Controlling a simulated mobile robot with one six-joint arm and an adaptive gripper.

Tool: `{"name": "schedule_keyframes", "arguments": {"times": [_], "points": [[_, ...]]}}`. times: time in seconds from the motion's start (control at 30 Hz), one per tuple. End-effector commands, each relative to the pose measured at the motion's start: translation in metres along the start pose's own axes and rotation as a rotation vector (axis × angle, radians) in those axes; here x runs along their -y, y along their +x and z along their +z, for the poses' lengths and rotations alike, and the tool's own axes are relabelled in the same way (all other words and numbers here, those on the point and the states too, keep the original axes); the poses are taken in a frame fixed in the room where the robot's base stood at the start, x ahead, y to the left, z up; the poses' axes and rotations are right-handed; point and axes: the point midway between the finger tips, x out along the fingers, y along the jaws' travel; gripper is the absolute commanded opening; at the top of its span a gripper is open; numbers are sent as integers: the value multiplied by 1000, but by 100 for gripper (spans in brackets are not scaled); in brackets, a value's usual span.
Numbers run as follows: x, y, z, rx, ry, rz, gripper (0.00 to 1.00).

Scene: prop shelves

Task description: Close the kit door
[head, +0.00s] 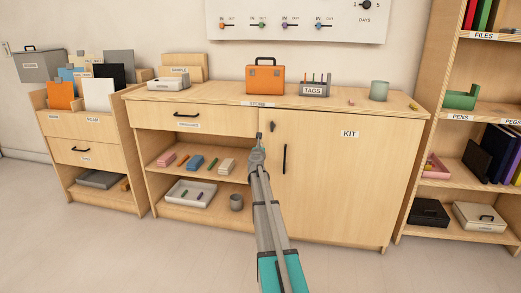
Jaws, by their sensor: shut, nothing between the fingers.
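The kit door (343,185) is a pale wooden panel labelled KIT on the right half of the low cabinet. It looks flush with the cabinet front. It has a dark vertical handle (284,158) near its left edge and a small dark fitting above the handle. My gripper (259,136) is shut and empty. In the head view it appears just left of the handle, at the door's left edge. I cannot tell whether it touches the door. My arm hides part of the door's lower left edge.
The cabinet top (350,102) bears an orange case (265,80), a TAGS holder (314,89) and a green cup (379,91). Open shelves left of the door hold a white tray (192,203) and a grey cup (236,202). The floor in front is clear.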

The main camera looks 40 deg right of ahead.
Motion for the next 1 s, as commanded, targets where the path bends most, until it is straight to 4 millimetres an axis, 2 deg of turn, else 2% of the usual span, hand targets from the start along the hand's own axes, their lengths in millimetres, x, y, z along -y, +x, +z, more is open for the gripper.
{"name": "schedule_keyframes", "arguments": {"times": [0.37,0.57,0.77,1.0], "points": [[0,-2,0,0,0,1,0],[-3,-10,0,0,0,2,0],[-10,-31,0,0,0,3,0],[-16,-71,0,0,0,3,0]]}}
